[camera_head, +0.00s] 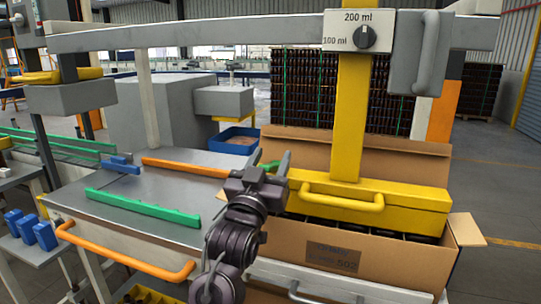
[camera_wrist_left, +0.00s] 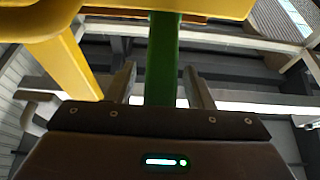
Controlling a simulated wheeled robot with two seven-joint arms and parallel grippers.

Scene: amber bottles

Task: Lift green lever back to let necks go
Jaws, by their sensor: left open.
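The green lever (camera_head: 268,165) shows as a short green piece at the left end of the yellow head (camera_head: 400,197), partly hidden by my left gripper (camera_head: 269,171). In the left wrist view the green lever (camera_wrist_left: 163,55) is an upright bar between the two fingers of my left gripper (camera_wrist_left: 160,88). The fingers stand apart on either side of it, with a gap visible at each side. The yellow head sits across an open cardboard box (camera_head: 345,258), low over dark bottle tops (camera_head: 420,238). Any necks inside the head are hidden. My right gripper is out of view.
A yellow handle (camera_head: 335,190) juts from the head's front, below a yellow column (camera_head: 352,115). A grey table (camera_head: 150,190) at left carries a green rail (camera_head: 140,210) and an orange bar (camera_head: 185,167). A dial panel (camera_head: 360,30) hangs on the grey beam above.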

